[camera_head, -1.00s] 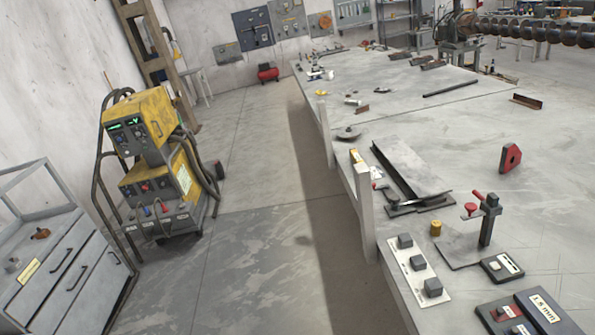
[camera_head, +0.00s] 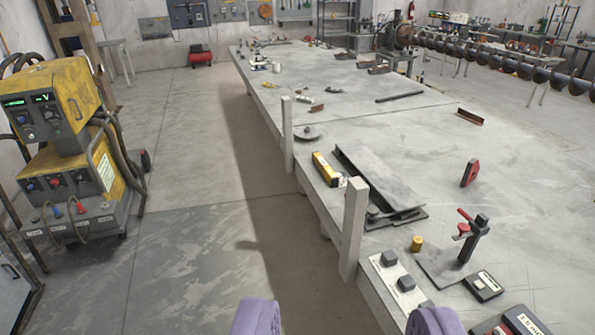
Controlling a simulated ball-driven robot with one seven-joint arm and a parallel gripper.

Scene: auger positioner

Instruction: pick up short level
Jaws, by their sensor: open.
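A short yellow level (camera_head: 326,169) with dark and pale markings lies on the near left edge of the large grey table (camera_head: 400,130), just left of a steel profile (camera_head: 378,178). My gripper (camera_head: 343,318) shows as two purple fingertips at the bottom edge of the view. They are wide apart with nothing between them. The gripper is well short of the level, nearer to me.
White posts (camera_head: 353,228) and (camera_head: 287,135) rise along the table's left edge. A red-handled clamp (camera_head: 475,238) and a small yellow cylinder (camera_head: 417,243) stand on the table. A yellow welding machine (camera_head: 62,140) stands left. The floor between is clear.

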